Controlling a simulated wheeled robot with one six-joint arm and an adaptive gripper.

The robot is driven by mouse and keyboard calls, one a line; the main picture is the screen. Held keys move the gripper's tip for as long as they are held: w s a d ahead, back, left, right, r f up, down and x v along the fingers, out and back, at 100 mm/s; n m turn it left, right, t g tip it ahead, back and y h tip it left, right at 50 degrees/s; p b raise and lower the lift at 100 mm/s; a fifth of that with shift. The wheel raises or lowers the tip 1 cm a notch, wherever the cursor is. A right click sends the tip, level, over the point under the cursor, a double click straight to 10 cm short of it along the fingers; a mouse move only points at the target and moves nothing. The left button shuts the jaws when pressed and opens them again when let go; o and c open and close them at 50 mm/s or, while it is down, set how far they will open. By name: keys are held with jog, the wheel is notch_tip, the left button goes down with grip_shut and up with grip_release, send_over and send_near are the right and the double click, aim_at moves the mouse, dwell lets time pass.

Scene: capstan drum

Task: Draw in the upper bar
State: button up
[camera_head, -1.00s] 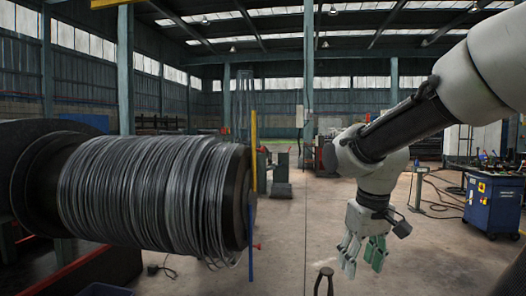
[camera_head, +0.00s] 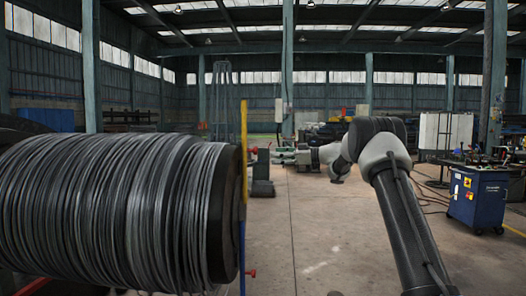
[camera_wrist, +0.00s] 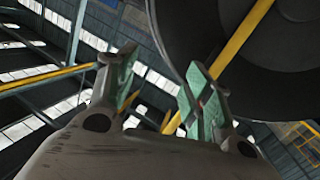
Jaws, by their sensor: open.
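The drum (camera_head: 110,210), wound with grey wire, fills the left of the head view. On its right end face an upright yellow upper bar (camera_head: 244,135) stands above a blue lower bar (camera_head: 242,260). My gripper (camera_head: 275,156) is right of the yellow bar, fingers pointing left, and looks apart from it. In the wrist view my gripper (camera_wrist: 160,70) is open, with green finger pads and nothing held. The yellow bar (camera_wrist: 245,30) slants across the dark drum face (camera_wrist: 215,30) and passes behind the right finger, which hides part of it.
A red knob (camera_head: 252,273) sticks out beside the blue bar. A blue tool cart (camera_head: 477,200) stands on the right, with cables on the floor near it. The concrete floor (camera_head: 320,235) between drum and cart is mostly clear. A grey machine post (camera_head: 262,175) stands behind the bars.

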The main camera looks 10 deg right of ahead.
aim_at(255, 151)
jog(key=s+a+r+n+g+y, duration=0.2)
jog(key=s+a+r+g+y, duration=0.15)
jog(key=s+g, duration=0.2)
jog(key=shift+t, duration=0.45)
jog(key=x, duration=0.5)
jog(key=f+x, duration=0.1)
jog(key=x, duration=0.1)
jog(key=shift+s+a, duration=0.15)
jog(key=shift+a, duration=0.3)
grip_shut()
